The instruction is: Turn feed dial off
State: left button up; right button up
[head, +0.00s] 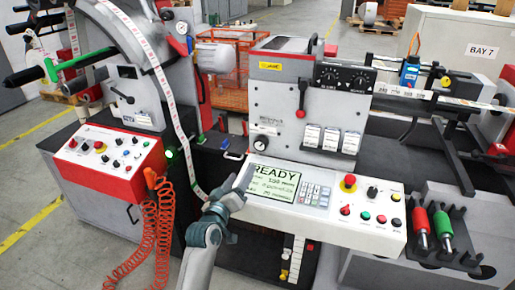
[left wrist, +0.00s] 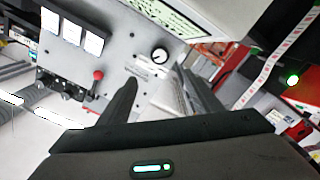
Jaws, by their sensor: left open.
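A small round black-and-white dial (head: 259,143) sits low on the grey front plate of the machine; its label is too small to read, so I cannot tell if it is the feed dial. The left wrist view shows it (left wrist: 160,55) just beyond my fingertips, apart from them. Two black dials (head: 343,78) sit on a black panel higher up. My left gripper (head: 228,200) is by the left edge of the console, below the small dial. In the left wrist view its fingers (left wrist: 156,75) are apart with nothing between them. My right gripper is not in view.
The console (head: 325,212) with a READY screen, keypad and buttons juts out beside my gripper. A white label strip (head: 172,110) hangs to its left. A red control box (head: 110,158) with coiled orange hoses (head: 150,230) stands further left. A red-knobbed lever (head: 301,100) projects above.

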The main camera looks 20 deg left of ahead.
aim_at(259, 145)
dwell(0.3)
pick_arm(q)
jog(key=shift+w, duration=0.5)
jog(key=w+p, duration=0.1)
jog(key=w, duration=0.4)
jog(key=w+p, duration=0.1)
jog(key=w, duration=0.3)
jog(key=w+p, duration=0.1)
jog(key=w, duration=0.4)
jog(key=shift+w+d, duration=0.3)
jog(key=shift+w, duration=0.85)
jog(key=c, duration=1.1)
